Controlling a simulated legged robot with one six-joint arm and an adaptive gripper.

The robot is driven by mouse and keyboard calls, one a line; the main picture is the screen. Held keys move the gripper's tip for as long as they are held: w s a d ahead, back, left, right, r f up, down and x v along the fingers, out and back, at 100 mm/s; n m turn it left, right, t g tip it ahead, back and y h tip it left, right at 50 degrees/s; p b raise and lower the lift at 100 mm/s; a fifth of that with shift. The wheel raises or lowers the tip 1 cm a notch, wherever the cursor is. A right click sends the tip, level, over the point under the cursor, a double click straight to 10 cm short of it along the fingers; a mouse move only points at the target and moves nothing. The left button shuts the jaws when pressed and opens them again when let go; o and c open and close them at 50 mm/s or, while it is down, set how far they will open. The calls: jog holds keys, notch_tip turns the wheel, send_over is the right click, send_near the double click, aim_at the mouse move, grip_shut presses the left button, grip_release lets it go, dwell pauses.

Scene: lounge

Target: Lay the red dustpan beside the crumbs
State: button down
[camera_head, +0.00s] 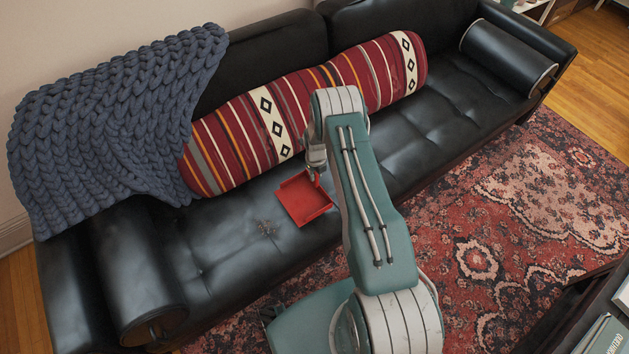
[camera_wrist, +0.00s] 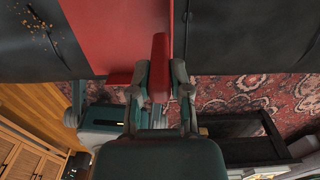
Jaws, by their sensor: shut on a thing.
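The red dustpan (camera_head: 303,199) is at the black sofa's seat (camera_head: 232,212), just right of the crumbs (camera_head: 266,228), with a small gap between them. In the wrist view, the dustpan's red pan (camera_wrist: 112,35) fills the upper middle and its handle (camera_wrist: 158,62) runs down between my fingers. The crumbs also show at the upper left of the wrist view (camera_wrist: 38,22). My gripper (camera_wrist: 158,78) is shut on the dustpan's handle. In the head view my arm partly hides the gripper and handle. I cannot tell whether the pan touches the seat.
A striped bolster (camera_head: 238,140) lies along the sofa back behind the dustpan. A blue knitted throw (camera_head: 110,120) covers the sofa's left end. A patterned rug (camera_head: 500,230) covers the floor in front. A dark table (camera_head: 585,310) with books stands at the lower right.

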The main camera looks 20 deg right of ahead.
jog(key=f, duration=0.3)
jog(key=shift+a+f, duration=0.3)
jog(key=shift+a, duration=0.1)
jog(key=shift+d, duration=0.1)
jog(key=c, duration=0.6)
grip_release()
